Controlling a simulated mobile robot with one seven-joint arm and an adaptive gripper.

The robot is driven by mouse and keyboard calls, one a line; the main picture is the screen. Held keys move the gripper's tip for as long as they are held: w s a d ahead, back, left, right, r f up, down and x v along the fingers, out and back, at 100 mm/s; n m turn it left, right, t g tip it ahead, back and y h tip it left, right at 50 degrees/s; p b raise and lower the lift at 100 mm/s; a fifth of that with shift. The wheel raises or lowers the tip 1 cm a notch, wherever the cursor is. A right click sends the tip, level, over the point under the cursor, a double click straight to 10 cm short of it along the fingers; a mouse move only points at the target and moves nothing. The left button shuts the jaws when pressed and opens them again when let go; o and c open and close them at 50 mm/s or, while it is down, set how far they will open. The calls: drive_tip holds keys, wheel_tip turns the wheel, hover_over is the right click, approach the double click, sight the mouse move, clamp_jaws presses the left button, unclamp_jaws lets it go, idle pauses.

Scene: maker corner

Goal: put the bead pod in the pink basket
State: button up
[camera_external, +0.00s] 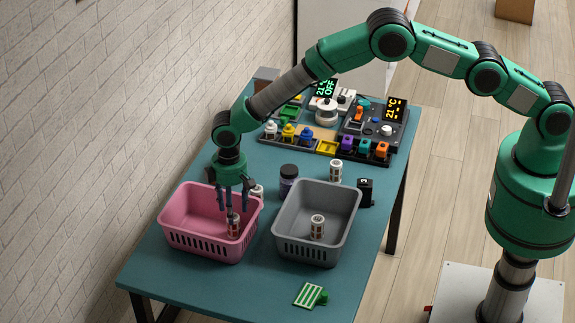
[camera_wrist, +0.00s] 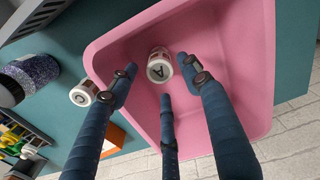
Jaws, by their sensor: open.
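A small white pod with reddish-brown markings (camera_external: 234,226) is inside the pink basket (camera_external: 196,244). In the wrist view the pod's lid shows a letter A (camera_wrist: 159,70), and the pink basket (camera_wrist: 235,25) surrounds it. Which pod is the bead pod I cannot read. My gripper (camera_external: 228,207) points down into the basket, just above the pod. Its three dark fingers (camera_wrist: 160,80) are spread open, with the pod just beyond their tips and apparently not gripped.
A grey basket (camera_external: 290,248) holding a similar pod (camera_external: 317,227) stands to the right. Another pod (camera_external: 257,192), a dark-lidded jar (camera_external: 288,181) and a further pod (camera_external: 335,171) stand behind. A green striped item (camera_external: 309,295) lies at the front right.

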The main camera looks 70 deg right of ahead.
drive_tip(key=shift+r, duration=2.9)
